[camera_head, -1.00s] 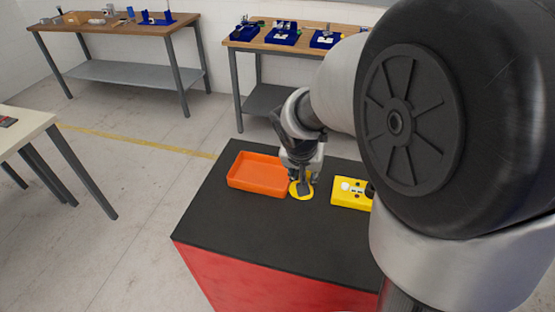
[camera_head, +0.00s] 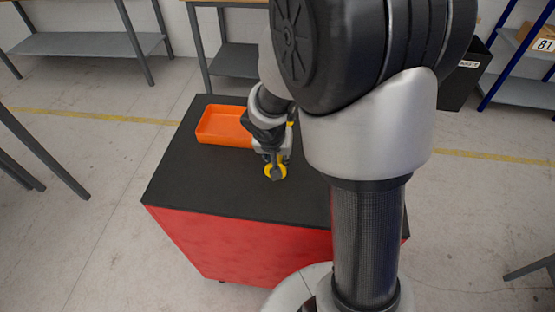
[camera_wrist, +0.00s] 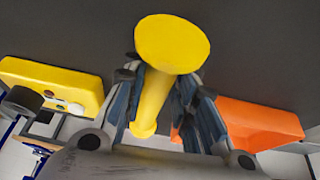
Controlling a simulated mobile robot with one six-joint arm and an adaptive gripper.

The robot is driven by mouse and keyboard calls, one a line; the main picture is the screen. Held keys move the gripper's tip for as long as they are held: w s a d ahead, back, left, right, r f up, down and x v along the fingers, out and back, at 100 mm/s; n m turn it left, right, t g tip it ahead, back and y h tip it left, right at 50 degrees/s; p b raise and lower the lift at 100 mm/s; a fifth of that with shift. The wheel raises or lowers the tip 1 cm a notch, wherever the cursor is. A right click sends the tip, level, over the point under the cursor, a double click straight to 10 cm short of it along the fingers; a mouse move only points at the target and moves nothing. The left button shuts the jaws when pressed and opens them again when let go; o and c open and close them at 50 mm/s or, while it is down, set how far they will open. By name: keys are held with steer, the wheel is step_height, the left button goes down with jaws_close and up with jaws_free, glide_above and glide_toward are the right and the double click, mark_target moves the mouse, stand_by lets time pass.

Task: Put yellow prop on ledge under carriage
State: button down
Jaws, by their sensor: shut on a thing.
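The yellow prop (camera_wrist: 172,45) has a wide round disc at one end and a narrower stem. In the wrist view its stem lies between the fingers of my gripper (camera_wrist: 165,95), which is shut on it, with the disc beyond the fingertips.
An orange tray (camera_head: 224,138) stands left of my gripper on the red cabinet's black top (camera_head: 215,181). It also shows at the right in the wrist view (camera_wrist: 262,122). The front left of the top is clear. My arm hides much of the right side.

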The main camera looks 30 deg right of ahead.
steer(key=shift+w+f, duration=0.1)
stand_by(0.3)
steer(key=c, duration=1.7)
jaws_free()
steer(key=o, duration=0.4)
